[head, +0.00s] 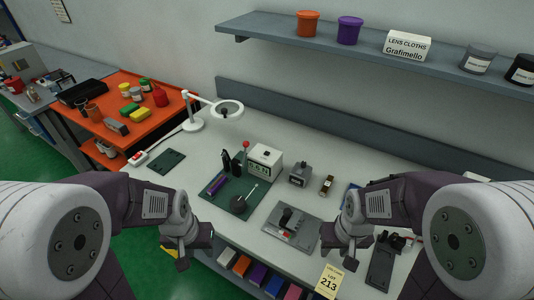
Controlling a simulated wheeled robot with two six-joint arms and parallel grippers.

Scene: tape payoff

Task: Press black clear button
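A white box (265,161) with a small dark display on its front stands on the bench near the middle. A small dark spot, perhaps a black button (267,153), shows on its top; no label is readable. A grey box (299,174) with a dark top part stands just right of it. My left gripper (188,246) is in front of the bench's near edge, left of and nearer than the white box. My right gripper (344,246) is at the near edge, right of a grey plate. Neither touches these boxes. Their fingertips are too dark and small to judge.
A green mat (216,187) with a black stand and a red-knobbed lever (246,146) lies left of the white box. A grey plate (281,237) with a black handle lies in front. A magnifier lamp (226,108) stands behind left. A shelf (259,26) overhangs the back.

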